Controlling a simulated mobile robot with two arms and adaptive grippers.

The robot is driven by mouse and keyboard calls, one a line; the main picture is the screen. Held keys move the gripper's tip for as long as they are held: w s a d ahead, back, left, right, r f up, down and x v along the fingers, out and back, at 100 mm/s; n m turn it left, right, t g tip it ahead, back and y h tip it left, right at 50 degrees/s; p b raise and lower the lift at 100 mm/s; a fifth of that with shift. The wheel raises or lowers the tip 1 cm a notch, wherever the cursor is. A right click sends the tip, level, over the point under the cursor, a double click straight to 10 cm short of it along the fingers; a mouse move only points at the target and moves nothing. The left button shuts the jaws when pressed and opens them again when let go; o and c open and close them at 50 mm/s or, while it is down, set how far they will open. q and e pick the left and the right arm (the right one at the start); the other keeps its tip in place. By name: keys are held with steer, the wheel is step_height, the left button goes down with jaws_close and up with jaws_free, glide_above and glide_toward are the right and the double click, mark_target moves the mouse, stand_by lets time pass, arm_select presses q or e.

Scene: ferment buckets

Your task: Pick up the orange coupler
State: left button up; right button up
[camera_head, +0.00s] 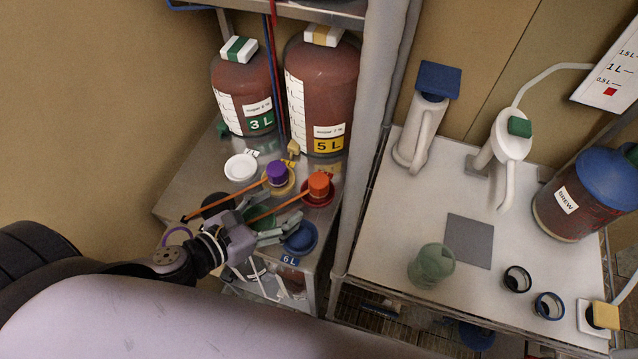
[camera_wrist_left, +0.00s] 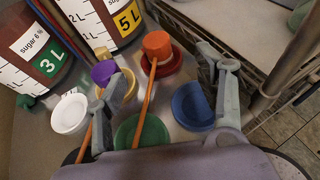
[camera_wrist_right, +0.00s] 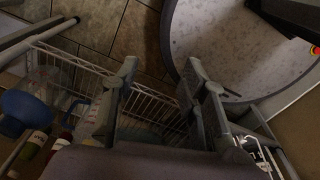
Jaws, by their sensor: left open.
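The orange coupler (camera_head: 318,184) is a short cap with a long orange rod slanting down to the left. It stands over a red dish (camera_head: 326,201) on the metal shelf, below the 5 L bucket. It also shows in the left wrist view (camera_wrist_left: 157,46), beyond my left fingers and between their lines. My left gripper (camera_head: 284,220) is open and empty, just short of the coupler, with the fingers pointing towards it. In the left wrist view its fingers (camera_wrist_left: 165,76) are wide apart, with the orange rod between them. My right gripper (camera_wrist_right: 161,66) is open and empty, away over a wire rack and floor.
A purple coupler (camera_head: 277,173) with a similar rod stands left of the orange one. White (camera_head: 241,167), blue (camera_head: 300,238) and green (camera_wrist_left: 142,132) dishes lie near. The 3 L (camera_head: 243,92) and 5 L (camera_head: 322,90) buckets stand behind. A grey post (camera_head: 370,120) rises at the right.

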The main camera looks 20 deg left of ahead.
mark_target(318, 181)
arm_select(q)
steer(key=w, duration=0.1)
steer(key=w+f, duration=0.1)
steer(key=shift+w+d, duration=0.25)
steer(key=shift+w, duration=0.05)
steer(key=x, duration=0.3)
steer(key=shift+w+d+f+b, duration=0.15)
steer(key=shift+b, duration=0.2)
steer(key=shift+x, duration=1.05)
steer(key=shift+b+x, duration=0.4)
steer(key=shift+x, duration=0.35)
steer(key=b+x, duration=0.1)
steer(key=x, duration=0.3)
steer(key=shift+w+b, duration=0.2)
steer(key=shift+b, duration=0.2)
steer(key=shift+w, duration=0.2)
arm_select(e)
steer(key=w+f, duration=0.2)
steer(key=f, duration=0.1)
steer(key=shift+w+a+f, duration=0.1)
steer(key=shift+a, duration=0.3)
arm_select(q)
steer(key=shift+s, duration=0.1)
steer(key=shift+c, duration=0.4)
